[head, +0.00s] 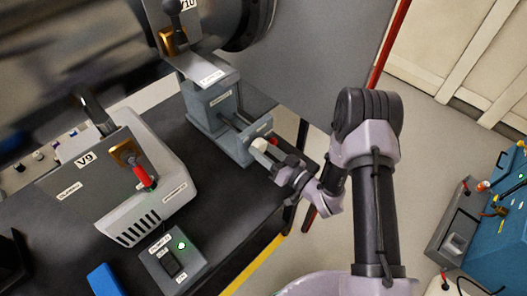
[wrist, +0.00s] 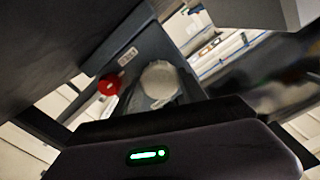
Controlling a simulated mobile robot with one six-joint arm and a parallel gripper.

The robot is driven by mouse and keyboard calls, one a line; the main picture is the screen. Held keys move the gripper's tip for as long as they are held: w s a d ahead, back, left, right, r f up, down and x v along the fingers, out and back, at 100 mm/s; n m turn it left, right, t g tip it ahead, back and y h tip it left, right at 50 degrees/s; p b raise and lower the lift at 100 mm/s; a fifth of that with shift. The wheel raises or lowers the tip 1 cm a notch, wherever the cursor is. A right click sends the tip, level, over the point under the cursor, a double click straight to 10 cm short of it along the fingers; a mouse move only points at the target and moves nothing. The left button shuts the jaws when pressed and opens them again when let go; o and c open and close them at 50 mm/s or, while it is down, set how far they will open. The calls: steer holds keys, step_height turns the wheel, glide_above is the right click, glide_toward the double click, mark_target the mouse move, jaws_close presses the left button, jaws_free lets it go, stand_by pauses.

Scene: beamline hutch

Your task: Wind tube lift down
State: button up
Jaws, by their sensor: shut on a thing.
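The tube lift (head: 212,108) is a grey-blue stand at the table's right edge, under a large dark tube (head: 250,22). A pale round knob (head: 258,146) sits at its near end. My gripper (head: 268,155) is at this knob and shut on it; the fingers partly hide it. In the wrist view the knob (wrist: 160,80) shows as a whitish disc just beyond my gripper (wrist: 165,112). The crank arm behind the knob is hidden.
A grey V9 unit (head: 150,190) with a red-handled lever (head: 143,177) stands left on the black table (head: 225,215). A small box with a green light (head: 172,258) is in front. A grey panel (head: 330,50) stands behind my arm.

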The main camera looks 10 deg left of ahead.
steer(key=m+b, duration=0.1)
steer(key=m, duration=0.4)
steer(key=shift+f, duration=0.1)
steer(key=shift+m+b, duration=0.7)
steer(key=shift+m, duration=1.7)
steer(key=o, duration=1.3)
steer(key=shift+o, duration=0.2)
